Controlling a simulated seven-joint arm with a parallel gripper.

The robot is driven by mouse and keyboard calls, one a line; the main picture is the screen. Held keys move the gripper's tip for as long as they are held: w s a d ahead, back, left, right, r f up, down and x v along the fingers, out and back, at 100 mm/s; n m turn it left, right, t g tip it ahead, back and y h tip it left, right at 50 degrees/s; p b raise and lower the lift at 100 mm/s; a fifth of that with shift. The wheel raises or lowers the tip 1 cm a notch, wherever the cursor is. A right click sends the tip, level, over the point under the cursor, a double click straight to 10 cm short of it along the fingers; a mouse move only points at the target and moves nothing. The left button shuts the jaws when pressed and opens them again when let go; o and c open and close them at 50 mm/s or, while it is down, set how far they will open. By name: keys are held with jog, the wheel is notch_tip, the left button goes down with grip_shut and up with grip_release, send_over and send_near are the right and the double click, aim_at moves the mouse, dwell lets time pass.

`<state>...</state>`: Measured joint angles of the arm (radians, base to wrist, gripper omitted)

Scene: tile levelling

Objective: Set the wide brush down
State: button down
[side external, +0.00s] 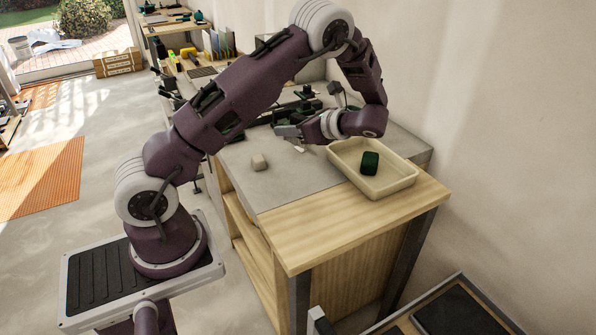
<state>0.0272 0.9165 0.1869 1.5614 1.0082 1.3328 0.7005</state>
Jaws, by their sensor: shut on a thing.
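My gripper (288,131) is over the far part of the grey worktop, to the left of the cream tray, with its wrist stretched out sideways. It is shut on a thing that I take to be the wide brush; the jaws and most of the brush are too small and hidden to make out. A small pale sliver (299,149) shows just below the gripper; I cannot tell whether it is part of the brush or lies on the worktop.
A cream tray (341,172) holding a dark green block (370,163) stands on the right of the worktop (290,180). Dark green tools (305,92) crowd the back. The grey surface between beige block and tray is clear.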

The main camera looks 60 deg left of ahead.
aim_at(290, 167)
jog(key=f, duration=1)
jog(key=shift+a, duration=0.35)
jog(key=c, duration=0.8)
grip_release()
jog(key=shift+f, duration=0.1)
jog(key=shift+c, duration=0.2)
